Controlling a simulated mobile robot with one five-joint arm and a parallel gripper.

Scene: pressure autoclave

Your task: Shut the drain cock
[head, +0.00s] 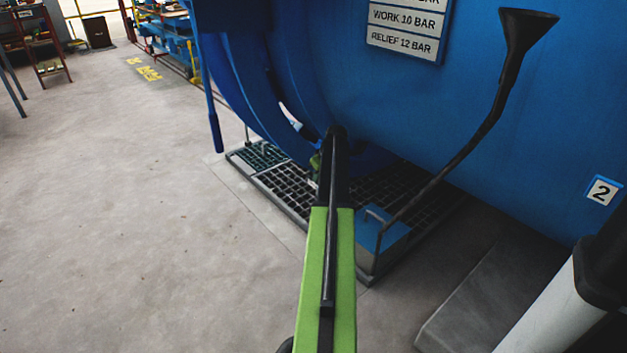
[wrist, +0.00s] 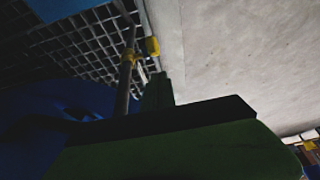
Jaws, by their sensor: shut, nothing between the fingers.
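The drain cock shows in the wrist view as a thin dark pipe with a yellow fitting (wrist: 128,60) and a yellow grip (wrist: 153,47) beside it, above the floor grating. My gripper (wrist: 158,90) is dark green there, shut and empty. Its tip appears just below the yellow grip in the picture; I cannot tell whether they touch. In the head view my green and black arm reaches forward to the underside of the blue vessel (head: 380,100). It covers the cock there, and my gripper is mostly hidden behind it.
A metal floor grating (head: 290,185) lies under the vessel. A black funnel on a bent pipe (head: 490,120) runs down to a blue-topped box (head: 385,232) right of my arm. A grey plinth (head: 480,290) is at lower right. The concrete floor (head: 130,220) is clear on the left.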

